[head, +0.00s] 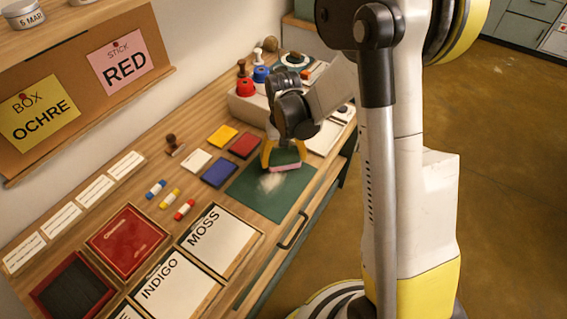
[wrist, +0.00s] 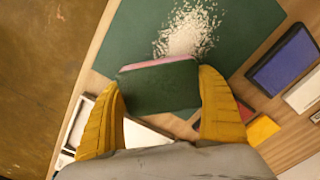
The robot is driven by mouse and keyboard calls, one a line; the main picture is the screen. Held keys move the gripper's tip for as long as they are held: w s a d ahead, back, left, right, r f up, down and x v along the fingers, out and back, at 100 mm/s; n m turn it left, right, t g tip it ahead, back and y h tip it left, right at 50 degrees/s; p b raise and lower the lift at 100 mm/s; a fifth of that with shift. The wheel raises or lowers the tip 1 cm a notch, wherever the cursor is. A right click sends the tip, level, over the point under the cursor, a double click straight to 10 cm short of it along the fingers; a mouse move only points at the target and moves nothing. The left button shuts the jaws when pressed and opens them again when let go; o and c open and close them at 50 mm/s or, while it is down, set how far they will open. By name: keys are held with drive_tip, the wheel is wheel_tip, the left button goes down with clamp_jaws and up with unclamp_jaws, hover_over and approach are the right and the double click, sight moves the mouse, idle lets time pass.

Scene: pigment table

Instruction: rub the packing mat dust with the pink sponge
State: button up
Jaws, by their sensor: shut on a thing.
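The pink sponge (head: 286,167) is held between the yellow fingers of my gripper (head: 284,158), at the far right part of the green packing mat (head: 262,208). In the wrist view the sponge (wrist: 158,88) shows a dark green back and a thin pink edge, with a finger of my gripper (wrist: 160,110) on each side. The pale dust (head: 270,183) lies on the mat just beside the sponge. In the wrist view the dust (wrist: 188,32) is a speckled white patch beyond the pink edge. I cannot tell whether the sponge touches the mat.
Blue (head: 219,173), red (head: 244,145), yellow (head: 222,136) and white (head: 196,162) pads lie left of and behind the mat. A MOSS sheet (head: 220,240) lies in front. A white block with red and blue knobs (head: 245,105) stands behind. The table's right edge is close.

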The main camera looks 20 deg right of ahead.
sight(282, 156)
drive_tip(key=shift+s+a+r, duration=0.2)
drive_tip(key=shift+r, duration=0.55)
drive_tip(key=shift+r+p, duration=1.9)
drive_tip(key=shift+r, duration=0.55)
